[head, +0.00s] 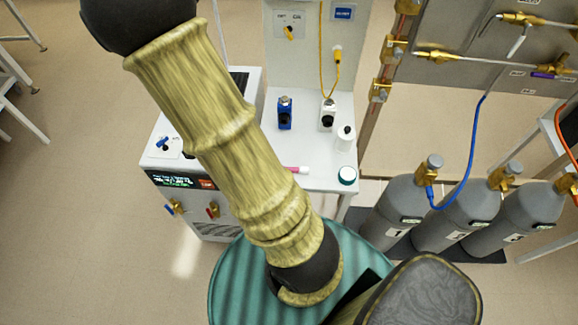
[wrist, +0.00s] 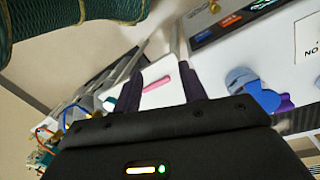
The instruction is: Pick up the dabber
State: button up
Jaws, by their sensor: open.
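A small pink-and-white stick, which I take for the dabber, lies on the white bench top in the head view (head: 297,169), beside my arm. In the wrist view the pink stick (wrist: 157,84) shows on a white surface, between the two dark fingers of my gripper (wrist: 158,72). The fingers are apart with nothing held between them, and the stick looks some way beyond them.
Grey gas cylinders (head: 394,212) stand to the right.

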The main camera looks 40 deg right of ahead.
jog(key=w+d+f+m+g+h+p, duration=0.1)
jog(key=w+d+m+g+h+p, duration=0.1)
jog(key=d+m, duration=0.8)
jog(key=w+m, duration=0.1)
jog(key=m, duration=0.2)
jog(key=shift+d+f+m+h, duration=0.2)
jog(key=shift+d+m+h, duration=0.2)
jog(key=shift+s, duration=0.1)
jog(key=p+x, duration=0.2)
jog(key=x, duration=1)
jog(key=shift+f, duration=0.1)
jog(key=shift+f, duration=0.1)
jog(key=x, duration=0.1)
jog(key=p+x, duration=0.1)
jog(key=x, duration=0.1)
jog(key=p+x, duration=0.1)
jog(key=x, duration=0.1)
jog(key=shift+w+f, duration=0.1)
jog(key=shift+w, duration=0.2)
